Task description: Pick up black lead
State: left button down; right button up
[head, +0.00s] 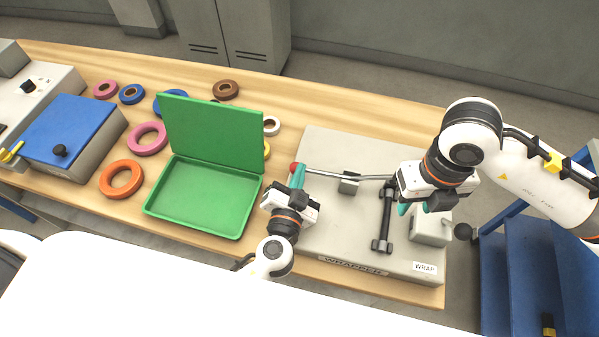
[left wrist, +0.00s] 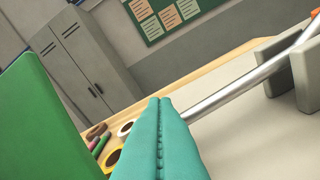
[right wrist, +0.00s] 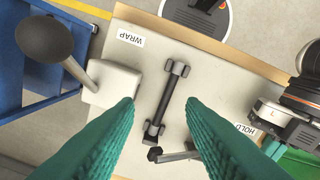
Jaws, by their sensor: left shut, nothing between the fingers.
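No cable-like black lead can be made out. A dark bar (head: 387,217) with raised ends stands on the grey wrapper plate (head: 335,238); it also shows in the right wrist view (right wrist: 166,103). My right gripper (right wrist: 160,102) is open, with its teal fingertips on either side of the bar in that view and nothing visibly held. My left gripper (head: 298,175) is shut and empty beside the red knob (head: 294,167) of a metal lever (head: 330,172). Its teal fingers meet in the left wrist view (left wrist: 164,105).
A green case (head: 202,195) with its lid raised stands left of the wrapper. Several tape rolls lie around it, including an orange one (head: 121,179). A grey block (right wrist: 108,83) with a dark ball-ended handle (right wrist: 45,38) is beside the bar. A blue-lidded box (head: 70,130) is far left.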

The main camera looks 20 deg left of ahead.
jog(key=shift+o, duration=0.5)
jog(key=w+n, duration=0.1)
jog(key=n, duration=0.9)
jog(key=w+a+n, duration=0.1)
jog(key=n, duration=1)
jog(key=w+a+n, duration=0.1)
jog(key=n, duration=1)
jog(key=shift+w+f, duration=0.15)
jog(key=shift+f, duration=0.2)
send_over(388, 217)
notch_tip(388, 217, down, 7)
jog(key=shift+r, duration=0.1)
